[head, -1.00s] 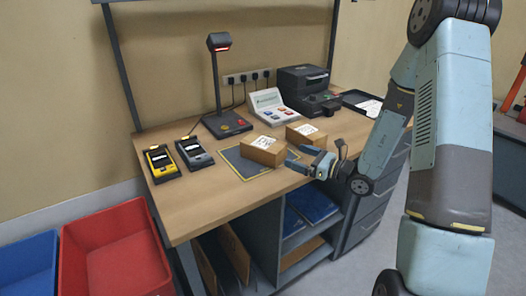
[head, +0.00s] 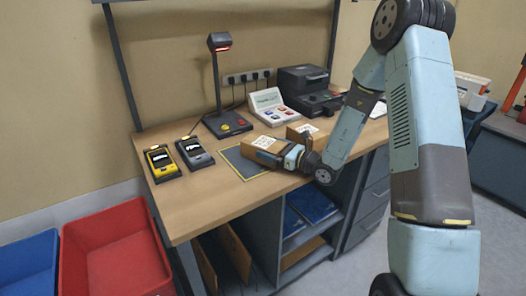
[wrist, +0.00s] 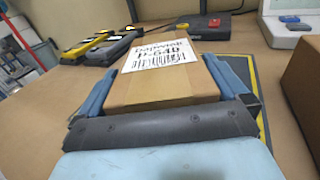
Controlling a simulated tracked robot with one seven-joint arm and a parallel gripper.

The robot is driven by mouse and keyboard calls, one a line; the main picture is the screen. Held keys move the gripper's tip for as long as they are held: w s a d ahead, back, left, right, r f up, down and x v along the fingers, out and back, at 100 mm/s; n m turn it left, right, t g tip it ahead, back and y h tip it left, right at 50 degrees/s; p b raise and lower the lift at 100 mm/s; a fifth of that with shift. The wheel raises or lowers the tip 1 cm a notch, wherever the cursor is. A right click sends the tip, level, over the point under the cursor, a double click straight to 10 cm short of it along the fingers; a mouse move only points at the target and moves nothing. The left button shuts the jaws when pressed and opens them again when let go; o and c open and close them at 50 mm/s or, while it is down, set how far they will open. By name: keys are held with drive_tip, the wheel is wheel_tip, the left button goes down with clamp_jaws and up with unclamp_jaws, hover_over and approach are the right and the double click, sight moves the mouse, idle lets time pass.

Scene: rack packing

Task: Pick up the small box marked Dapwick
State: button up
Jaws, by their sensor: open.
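The small box marked Dapwick (wrist: 160,88) is brown cardboard with a white label reading "Dapwick P-640" and a barcode, seen in the wrist view. It rests on the dark mat with a yellow border (head: 237,163) on the bench. In the head view the same box (head: 265,145) is partly hidden by my gripper (head: 268,156). In the wrist view my gripper's blue fingers stand on either side of the box, left and right, with the box between them. The jaws are open; whether a finger touches the box is not clear.
A second brown box (head: 301,133) stands close to the right, also at the wrist view's right edge (wrist: 304,85). Two handheld devices (head: 178,157) lie left. A scanner stand (head: 222,90) and a label machine (head: 274,108) stand behind. Red (head: 115,250) and blue bins stand on the floor left.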

drive_tip(key=shift+w+a, duration=0.1)
drive_tip(key=shift+a, duration=0.05)
drive_tip(key=c, duration=0.8)
drive_tip(key=shift+r, duration=0.1)
drive_tip(key=shift+c, duration=0.2)
